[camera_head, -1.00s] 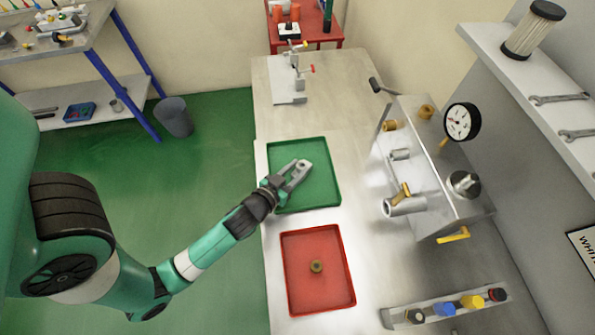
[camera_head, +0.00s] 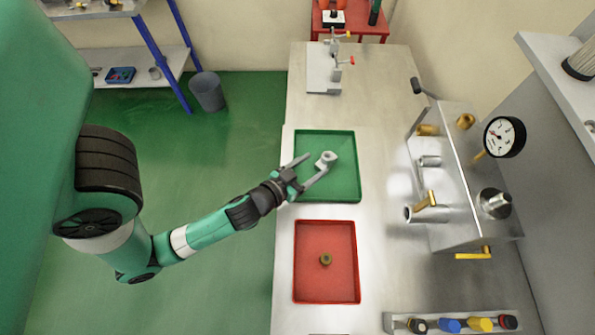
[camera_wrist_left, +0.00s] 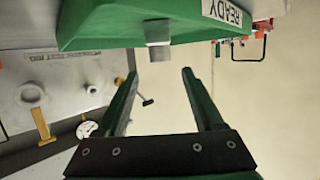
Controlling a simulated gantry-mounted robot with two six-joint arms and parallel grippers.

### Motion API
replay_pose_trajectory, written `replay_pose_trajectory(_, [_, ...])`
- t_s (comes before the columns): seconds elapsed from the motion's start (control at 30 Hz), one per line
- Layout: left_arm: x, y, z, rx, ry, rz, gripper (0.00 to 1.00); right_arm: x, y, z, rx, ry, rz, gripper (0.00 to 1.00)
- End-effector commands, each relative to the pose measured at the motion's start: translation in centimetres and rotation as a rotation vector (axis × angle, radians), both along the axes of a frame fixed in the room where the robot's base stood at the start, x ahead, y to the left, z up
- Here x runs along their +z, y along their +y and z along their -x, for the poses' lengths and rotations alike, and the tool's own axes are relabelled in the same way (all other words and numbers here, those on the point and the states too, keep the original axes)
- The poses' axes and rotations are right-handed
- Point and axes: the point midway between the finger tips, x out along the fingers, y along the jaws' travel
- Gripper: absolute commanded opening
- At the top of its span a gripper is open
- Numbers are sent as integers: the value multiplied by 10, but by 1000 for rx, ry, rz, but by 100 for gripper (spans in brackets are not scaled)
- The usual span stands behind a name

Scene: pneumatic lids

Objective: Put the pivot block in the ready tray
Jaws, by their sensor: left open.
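The pivot block (camera_head: 327,158) is a small light-grey metal piece with a hole. It sits in the green tray (camera_head: 348,192). In the left wrist view the tray (camera_wrist_left: 110,28) bears a READY label, and the block (camera_wrist_left: 158,36) shows beyond the fingertips, in line with the gap between them. My left gripper (camera_head: 315,164) is open over the green tray, its fingers spread with nothing between them in the wrist view (camera_wrist_left: 158,75). In the head view one fingertip is close to the block; I cannot tell if they touch. My right gripper is not in view.
A red tray (camera_head: 302,290) with a small brass ring (camera_head: 326,259) lies in front of the green tray. A metal fixture with a gauge (camera_head: 504,137) stands at the right. A rack of coloured caps (camera_head: 450,325) is at the front right. The bench between trays and fixture is clear.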

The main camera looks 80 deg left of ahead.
Motion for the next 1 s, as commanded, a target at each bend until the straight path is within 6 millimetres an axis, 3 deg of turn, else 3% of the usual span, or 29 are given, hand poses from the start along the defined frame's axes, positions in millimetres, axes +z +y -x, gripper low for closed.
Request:
replay_pose_trajectory(0.2, [13,-31,43,-9,0,0,69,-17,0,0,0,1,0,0])
replay_pose_trajectory(0.4, [19,-39,56,-4,1,0,69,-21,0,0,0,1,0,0])
replay_pose_trajectory(0.87, [22,-40,59,1,-1,0,69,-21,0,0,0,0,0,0])
replay_pose_trajectory(1.0, [29,-43,44,-9,-30,11,69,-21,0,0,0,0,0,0])
